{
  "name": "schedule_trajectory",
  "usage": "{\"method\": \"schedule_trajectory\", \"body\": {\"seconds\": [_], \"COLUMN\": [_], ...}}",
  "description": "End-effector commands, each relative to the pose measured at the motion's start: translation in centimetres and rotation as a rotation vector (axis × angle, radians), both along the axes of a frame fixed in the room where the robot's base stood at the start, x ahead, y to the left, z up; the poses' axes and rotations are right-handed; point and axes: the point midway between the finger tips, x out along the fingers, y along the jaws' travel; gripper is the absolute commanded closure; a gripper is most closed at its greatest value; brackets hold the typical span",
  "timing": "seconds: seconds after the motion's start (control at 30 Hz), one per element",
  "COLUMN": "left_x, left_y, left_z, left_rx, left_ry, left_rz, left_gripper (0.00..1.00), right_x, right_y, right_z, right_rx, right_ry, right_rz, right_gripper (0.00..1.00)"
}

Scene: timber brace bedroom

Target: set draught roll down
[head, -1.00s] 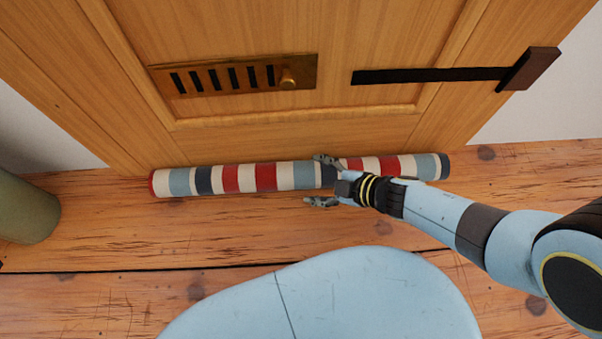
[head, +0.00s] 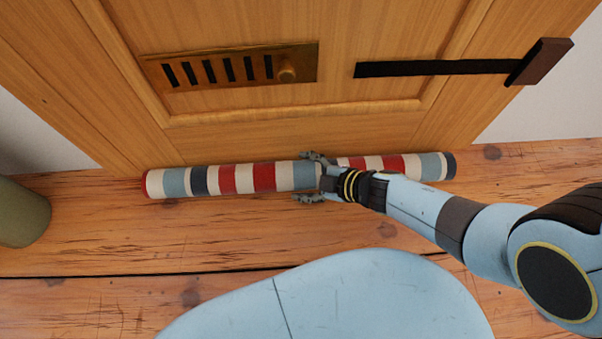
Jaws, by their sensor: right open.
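The draught roll (head: 264,177) is a long cylinder with red, cream, light blue and navy stripes. It lies on the floorboards along the foot of the wooden door. My right gripper (head: 306,177) is at the roll, right of its middle, with its fingers apart. One finger shows on the door side of the roll and the other on the near side. The gripper hides a short part of the roll, and I cannot tell whether the fingers touch it. My left gripper is not in view.
The wooden door (head: 290,135) rises behind the roll. It carries a brass vent (head: 225,88) with a knob and a black bar (head: 430,68) with a brown end block. A green rounded object (head: 22,212) stands at the left edge. The floor (head: 110,240) in front of the roll is clear.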

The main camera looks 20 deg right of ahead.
Motion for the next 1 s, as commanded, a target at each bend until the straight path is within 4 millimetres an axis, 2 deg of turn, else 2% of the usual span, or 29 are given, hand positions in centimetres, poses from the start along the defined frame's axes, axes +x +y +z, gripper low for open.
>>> {"method": "schedule_trajectory", "body": {"seconds": [0.13,0.63,1.0], "left_x": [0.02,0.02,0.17], "left_y": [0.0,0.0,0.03], "left_z": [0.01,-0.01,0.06], "left_rx": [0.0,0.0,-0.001], "left_ry": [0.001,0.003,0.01], "left_rz": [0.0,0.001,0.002], "left_gripper": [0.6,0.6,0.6], "right_x": [0.02,0.07,0.21], "right_y": [0.0,-0.07,-0.09], "right_z": [0.03,0.06,0.3], "right_rx": [0.0,-0.001,0.001], "right_ry": [0.0,-0.001,-0.005], "right_rz": [0.0,0.0,-0.001], "right_gripper": [0.27,0.93,0.94]}}
